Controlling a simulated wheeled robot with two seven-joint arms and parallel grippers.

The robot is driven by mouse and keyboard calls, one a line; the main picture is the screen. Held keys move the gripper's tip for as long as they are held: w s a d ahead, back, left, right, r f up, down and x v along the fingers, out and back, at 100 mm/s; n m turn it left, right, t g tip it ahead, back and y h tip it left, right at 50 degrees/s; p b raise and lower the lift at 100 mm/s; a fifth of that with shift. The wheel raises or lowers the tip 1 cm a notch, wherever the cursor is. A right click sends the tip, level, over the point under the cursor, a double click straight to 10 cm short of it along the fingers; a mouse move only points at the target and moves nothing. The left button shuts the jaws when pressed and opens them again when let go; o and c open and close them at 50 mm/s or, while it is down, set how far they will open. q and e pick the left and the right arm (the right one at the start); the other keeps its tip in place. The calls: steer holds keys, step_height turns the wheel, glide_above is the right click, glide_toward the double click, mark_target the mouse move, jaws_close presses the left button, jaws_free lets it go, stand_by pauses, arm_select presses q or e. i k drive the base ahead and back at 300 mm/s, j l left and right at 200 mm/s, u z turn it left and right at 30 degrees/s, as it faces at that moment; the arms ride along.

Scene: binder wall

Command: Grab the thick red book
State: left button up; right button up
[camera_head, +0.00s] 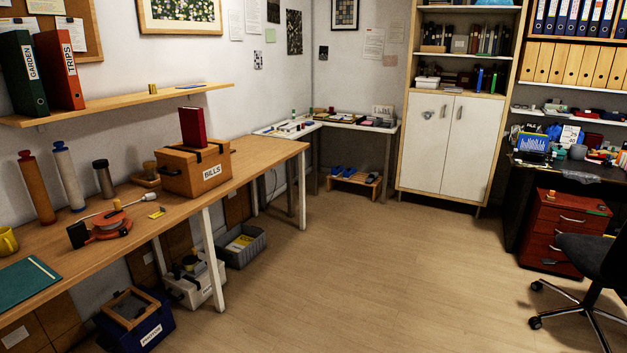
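A thick dark red book (192,126) stands upright on top of a wooden box labelled BILLS (195,170). The box sits on the long wooden table along the left wall. A bright red binder labelled TRIPS (60,70) stands on the wall shelf at the upper left, beside a dark green binder labelled GARDEN (22,73). Neither of my grippers shows in the head view.
The wooden table (250,160) also carries an orange and black tool (108,226), two upright rolls and a dark canister (103,178). Bins stand beneath it. The wooden floor (340,270) in the middle is clear. A dark chair (595,262) stands at the right.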

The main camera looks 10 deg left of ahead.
mark_target(192, 120)
steer(key=i, duration=2.35)
steer(key=i+u, duration=0.4)
steer(key=i+l+u, duration=0.6)
steer(key=i+u, duration=0.15)
steer(key=i, duration=0.05)
